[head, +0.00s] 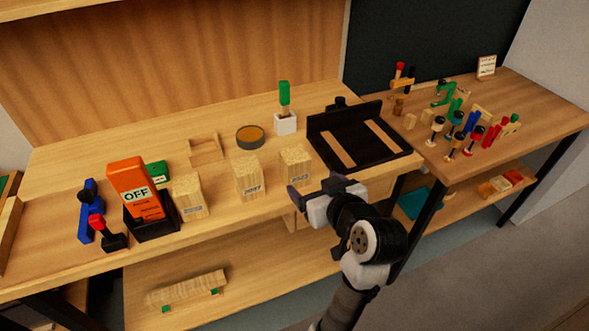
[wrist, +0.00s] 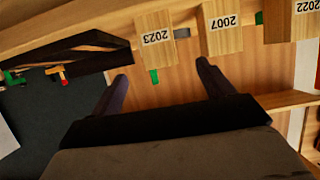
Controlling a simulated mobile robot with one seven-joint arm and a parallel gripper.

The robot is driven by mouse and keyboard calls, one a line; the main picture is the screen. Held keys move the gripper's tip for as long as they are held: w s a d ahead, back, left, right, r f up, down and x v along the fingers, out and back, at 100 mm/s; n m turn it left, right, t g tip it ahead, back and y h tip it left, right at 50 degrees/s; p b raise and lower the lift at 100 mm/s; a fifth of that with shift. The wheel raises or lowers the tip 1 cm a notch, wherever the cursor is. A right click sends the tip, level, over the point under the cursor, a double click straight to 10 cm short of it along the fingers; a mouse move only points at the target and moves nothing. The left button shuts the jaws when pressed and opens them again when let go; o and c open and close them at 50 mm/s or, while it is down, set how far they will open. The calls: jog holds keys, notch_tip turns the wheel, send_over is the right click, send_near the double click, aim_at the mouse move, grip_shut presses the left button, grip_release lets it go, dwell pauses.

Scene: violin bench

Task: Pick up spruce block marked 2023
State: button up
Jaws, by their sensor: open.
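The spruce block marked 2023 (head: 296,167) stands upright on the workbench, rightmost of three pale blocks. In the wrist view its label is upside down, and the block (wrist: 153,56) is beyond the fingertips, roughly between their lines. My gripper (head: 314,187) is open and empty, in front of the bench edge just right of and nearer than that block. Its two dark fingers (wrist: 162,72) are spread apart in the wrist view, touching nothing that I can see.
The block marked 2007 (head: 248,181) stands just left, and the 2022 block (head: 190,197) farther left. An orange OFF box (head: 129,174) is beyond. A black tray (head: 398,158) lies right of the blocks. A round tin (head: 250,137) and a white pot (head: 285,124) stand behind.

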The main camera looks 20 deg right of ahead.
aim_at(299, 171)
jog(key=x, duration=0.6)
jog(key=shift+w+b, duration=0.25)
jog(key=shift+b, duration=0.05)
jog(key=shift+p+x, duration=0.9)
jog(key=shift+x, duration=2.2)
jog(key=shift+d+r, duration=0.1)
jog(key=shift+d, duration=0.1)
jog(key=c, duration=1.1)
jog(key=shift+c, duration=0.2)
jog(key=shift+r, duration=0.1)
notch_tip(299, 171, up, 20)
jog(key=b, duration=0.1)
